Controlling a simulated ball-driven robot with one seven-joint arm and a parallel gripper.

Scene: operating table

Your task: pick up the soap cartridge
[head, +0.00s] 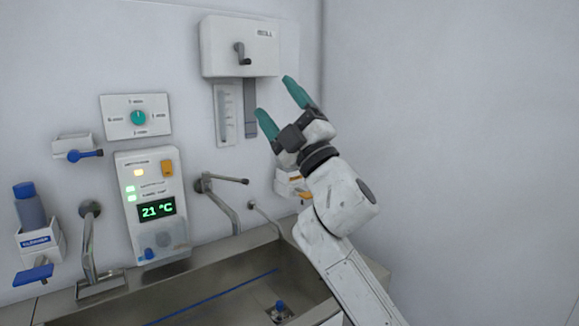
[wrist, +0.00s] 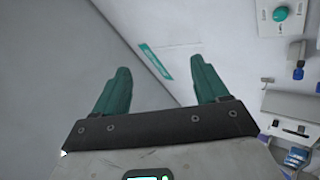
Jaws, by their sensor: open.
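A blue-grey bottle with a blue cap (head: 30,207), which looks like the soap cartridge, stands upright in a white wall holder (head: 40,242) with a dark blue label at the far left of the head view. A blue lever (head: 34,274) sticks out below the holder. My gripper (head: 277,98) is open and empty, raised in front of the wall below the white crank box, well to the right of the bottle. In the wrist view its two teal fingers (wrist: 163,86) are wide apart with nothing between them.
A steel sink (head: 200,296) with taps lies below. A white display panel (head: 150,205) and a teal-knob panel (head: 137,117) stand between bottle and gripper. A white crank box (head: 240,47) hangs above. A small unit (head: 287,187) is partly hidden behind my arm. The right wall is bare.

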